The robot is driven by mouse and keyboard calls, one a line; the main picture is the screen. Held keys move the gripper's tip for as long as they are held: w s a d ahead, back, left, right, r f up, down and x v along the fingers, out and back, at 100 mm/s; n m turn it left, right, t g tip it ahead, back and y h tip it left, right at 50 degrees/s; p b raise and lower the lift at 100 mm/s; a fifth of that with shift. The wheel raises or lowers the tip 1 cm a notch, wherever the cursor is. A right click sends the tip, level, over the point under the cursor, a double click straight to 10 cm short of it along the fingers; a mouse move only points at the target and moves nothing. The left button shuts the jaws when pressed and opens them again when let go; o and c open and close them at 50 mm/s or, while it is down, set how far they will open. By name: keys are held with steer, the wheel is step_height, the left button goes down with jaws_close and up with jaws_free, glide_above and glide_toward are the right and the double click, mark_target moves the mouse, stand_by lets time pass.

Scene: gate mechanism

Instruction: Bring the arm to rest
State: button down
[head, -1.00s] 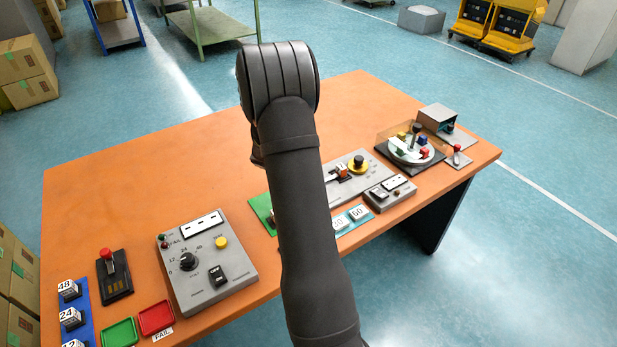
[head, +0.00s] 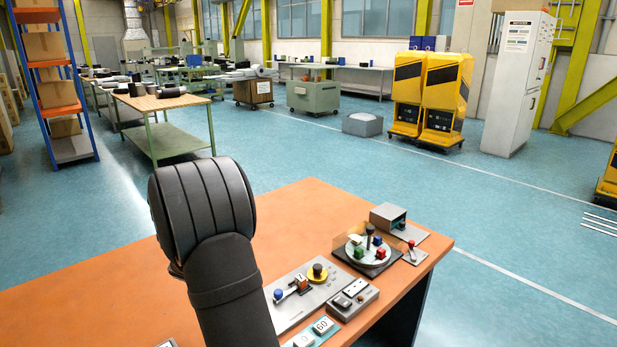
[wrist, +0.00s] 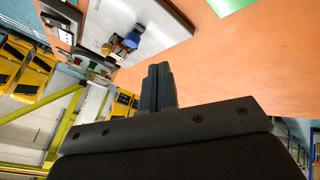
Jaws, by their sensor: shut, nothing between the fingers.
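My arm (head: 222,260) rises from the bottom of the head view over the orange table (head: 120,300). Its rounded dark joint hides part of the tabletop, and my gripper is out of sight there. In the wrist view my gripper (wrist: 158,72) shows with its two dark fingers together and nothing between them. It is apart from the devices, with the orange tabletop (wrist: 230,65) beyond it.
The left tabletop in view looks clear.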

steer(key=x, duration=0.8)
steer(key=shift+w+d+f, duration=0.15)
steer(key=shift+f, duration=0.05)
steer(key=shift+w+d+f, duration=0.3)
steer(key=shift+d, duration=0.15)
steer(key=shift+w+d+f, duration=0.3)
steer(key=shift+w+d, duration=0.05)
steer(key=shift+d, duration=0.15)
steer(key=shift+w+d, duration=0.3)
steer(key=shift+d, duration=0.55)
